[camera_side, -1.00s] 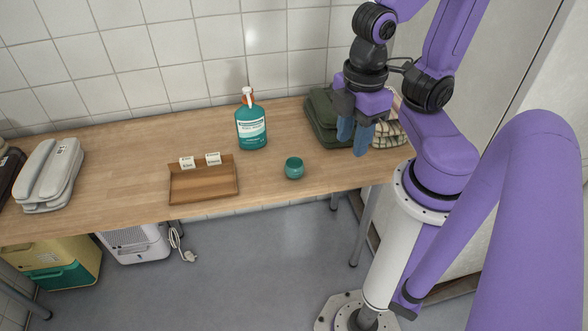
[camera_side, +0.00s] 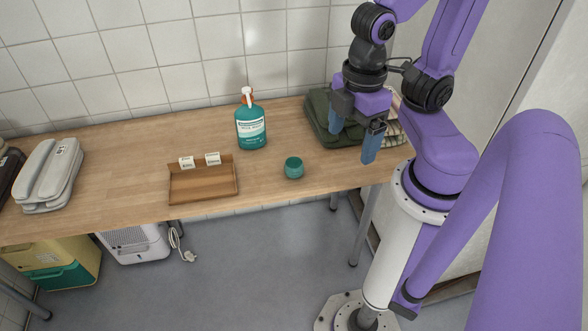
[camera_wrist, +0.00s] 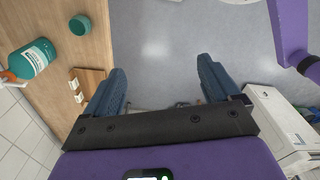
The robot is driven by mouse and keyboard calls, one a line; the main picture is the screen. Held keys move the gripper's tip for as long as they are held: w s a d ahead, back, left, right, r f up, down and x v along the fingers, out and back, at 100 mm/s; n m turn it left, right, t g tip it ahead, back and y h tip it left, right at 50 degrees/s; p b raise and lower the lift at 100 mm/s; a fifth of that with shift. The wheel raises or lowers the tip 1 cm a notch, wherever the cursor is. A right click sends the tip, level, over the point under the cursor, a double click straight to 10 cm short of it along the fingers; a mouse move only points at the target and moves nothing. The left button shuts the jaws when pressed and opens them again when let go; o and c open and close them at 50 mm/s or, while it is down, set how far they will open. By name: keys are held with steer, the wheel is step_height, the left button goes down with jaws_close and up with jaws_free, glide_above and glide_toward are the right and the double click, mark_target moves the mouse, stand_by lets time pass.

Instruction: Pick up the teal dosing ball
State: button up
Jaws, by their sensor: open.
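The teal dosing ball (camera_side: 294,168) sits on the wooden table near its front edge, right of the brown tray. It also shows in the wrist view (camera_wrist: 80,25) at the upper left, as a round teal cup with a darker hollow. My gripper (camera_side: 353,145) is open and empty, to the right of the ball and above the table's right end. In the wrist view its two blue fingers (camera_wrist: 160,88) are spread wide with only floor between them.
A teal bottle (camera_side: 251,127) with an orange and white top stands behind the ball. The brown tray (camera_side: 203,188) has two small white labelled cards at its back edge.

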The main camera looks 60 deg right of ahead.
steer(key=w+d+f+n+t+h, duration=0.3)
steer(key=w+d+f+n+h, duration=0.15)
steer(key=w, duration=0.25)
steer(key=n+t, duration=0.3)
steer(key=n, duration=0.9)
glide_above(291, 165)
steer(key=s+a, duration=0.3)
steer(key=s, duration=0.2)
steer(key=shift+w+f, duration=0.2)
steer(key=shift+f, duration=10.9)
steer(key=shift+w+x, duration=0.25)
steer(key=shift+x, duration=2.7)
steer(key=shift+r, duration=0.25)
steer(key=shift+c, duration=0.4)
steer(key=c, duration=0.9)
